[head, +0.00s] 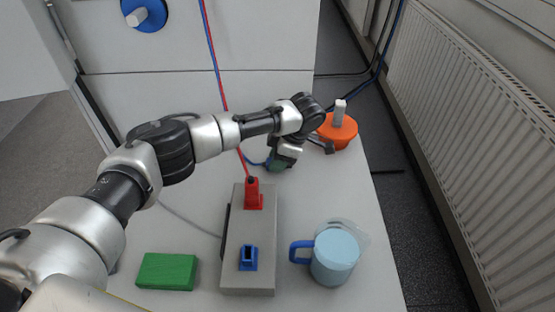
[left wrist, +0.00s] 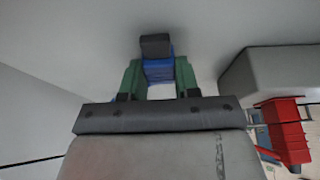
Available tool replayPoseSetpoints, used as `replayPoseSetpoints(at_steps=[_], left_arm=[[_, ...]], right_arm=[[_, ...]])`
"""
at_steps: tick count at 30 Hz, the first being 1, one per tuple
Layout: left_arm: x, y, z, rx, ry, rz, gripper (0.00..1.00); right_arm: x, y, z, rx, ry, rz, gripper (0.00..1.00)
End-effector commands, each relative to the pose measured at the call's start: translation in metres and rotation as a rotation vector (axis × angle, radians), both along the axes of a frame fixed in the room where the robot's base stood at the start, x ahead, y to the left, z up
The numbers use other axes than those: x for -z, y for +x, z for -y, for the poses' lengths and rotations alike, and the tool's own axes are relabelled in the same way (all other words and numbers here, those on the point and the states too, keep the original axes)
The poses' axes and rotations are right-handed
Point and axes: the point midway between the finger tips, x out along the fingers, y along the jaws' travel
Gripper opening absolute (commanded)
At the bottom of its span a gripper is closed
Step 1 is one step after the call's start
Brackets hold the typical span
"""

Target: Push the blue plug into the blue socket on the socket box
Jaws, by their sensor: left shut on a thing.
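The grey socket box (head: 234,230) stands on the white table. Its blue socket (head: 248,258) is at the near end, with its opening bare. A red plug (head: 253,188) sits at the far end, with a red cable running up from it. My left gripper (head: 280,163) is beyond the far end of the box, slightly to the right. In the left wrist view its green fingers (left wrist: 159,78) are shut on the blue plug (left wrist: 158,69), which has a dark end. In the head view the plug is mostly hidden by the gripper. My right gripper is out of view.
A light blue mug (head: 334,258) stands right of the box, its handle towards it. A green block (head: 167,271) lies to the left. An orange round object with a grey post (head: 338,130) is at the far right. The red item also shows in the left wrist view (left wrist: 287,132).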

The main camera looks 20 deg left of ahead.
Motion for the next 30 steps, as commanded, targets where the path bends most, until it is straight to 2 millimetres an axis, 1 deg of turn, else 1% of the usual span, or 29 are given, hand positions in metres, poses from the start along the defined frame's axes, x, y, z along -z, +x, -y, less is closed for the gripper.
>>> replayPoseSetpoints(at_steps=[1, 9, 10, 15, 22, 25, 28, 30], left_arm=[[0.002, 0.0, 0.0, 0.0, 0.0, 0.001, 0.11], [0.001, 0.0, 0.0, 0.0, 0.0, 0.001, 0.11], [0.001, 0.0, 0.0, 0.0, 0.0, 0.001, 0.35], [0.001, 0.0, 0.0, 0.0, 0.0, 0.001, 0.61], [0.001, 0.0, 0.0, 0.0, 0.0, 0.001, 0.61], [-0.002, 0.001, 0.001, 0.0, -0.001, 0.001, 0.61], [-0.012, 0.002, 0.006, 0.002, -0.001, 0.002, 0.61], [-0.023, 0.004, 0.011, 0.002, -0.002, 0.004, 0.61]], right_arm=[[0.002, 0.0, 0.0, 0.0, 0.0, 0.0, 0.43], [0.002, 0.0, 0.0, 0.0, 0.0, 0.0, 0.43], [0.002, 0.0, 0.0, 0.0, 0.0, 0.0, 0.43], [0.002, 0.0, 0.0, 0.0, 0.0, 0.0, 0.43], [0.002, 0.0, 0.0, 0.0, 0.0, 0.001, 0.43], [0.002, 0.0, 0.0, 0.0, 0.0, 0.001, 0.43], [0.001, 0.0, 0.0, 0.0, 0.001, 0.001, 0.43], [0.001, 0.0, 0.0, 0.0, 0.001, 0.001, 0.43]])
